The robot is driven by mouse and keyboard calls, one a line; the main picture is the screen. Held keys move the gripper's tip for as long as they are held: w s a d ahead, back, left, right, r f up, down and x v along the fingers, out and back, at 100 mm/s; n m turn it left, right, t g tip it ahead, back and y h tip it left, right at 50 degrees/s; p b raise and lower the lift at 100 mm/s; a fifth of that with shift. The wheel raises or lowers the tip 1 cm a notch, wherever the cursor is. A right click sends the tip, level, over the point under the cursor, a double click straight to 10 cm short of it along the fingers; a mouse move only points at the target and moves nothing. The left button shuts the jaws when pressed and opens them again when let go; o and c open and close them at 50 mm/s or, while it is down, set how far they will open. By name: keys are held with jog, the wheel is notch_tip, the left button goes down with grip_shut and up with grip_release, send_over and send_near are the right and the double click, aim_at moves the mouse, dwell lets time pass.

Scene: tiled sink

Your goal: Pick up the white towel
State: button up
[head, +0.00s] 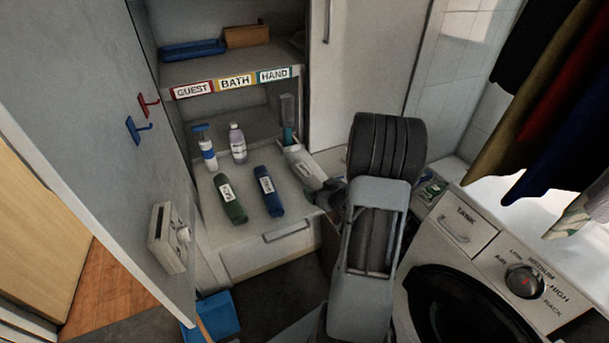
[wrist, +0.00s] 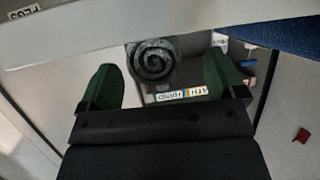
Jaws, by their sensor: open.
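A pale rolled towel with a label (head: 303,167), which looks like the white towel, lies at the right of the lower shelf in the head view. My gripper (head: 327,192) is at its near end, partly hidden by my arm. In the wrist view a spiral roll end (wrist: 153,60), greyish in this light, shows between the two green fingers of my gripper (wrist: 161,68). The fingers are open, with a gap on each side of the roll. I cannot tell how far along the roll they reach.
A green roll (head: 230,198) and a blue roll (head: 268,191) lie to the left on the same shelf. Two bottles (head: 238,143) (head: 205,147) stand behind them. The open cabinet door (head: 110,130) bounds the left, the washing machine (head: 480,270) the right.

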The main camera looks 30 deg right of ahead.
aim_at(305, 174)
jog(key=shift+x, duration=1.75)
jog(key=c, duration=1)
jog(key=shift+c, duration=0.2)
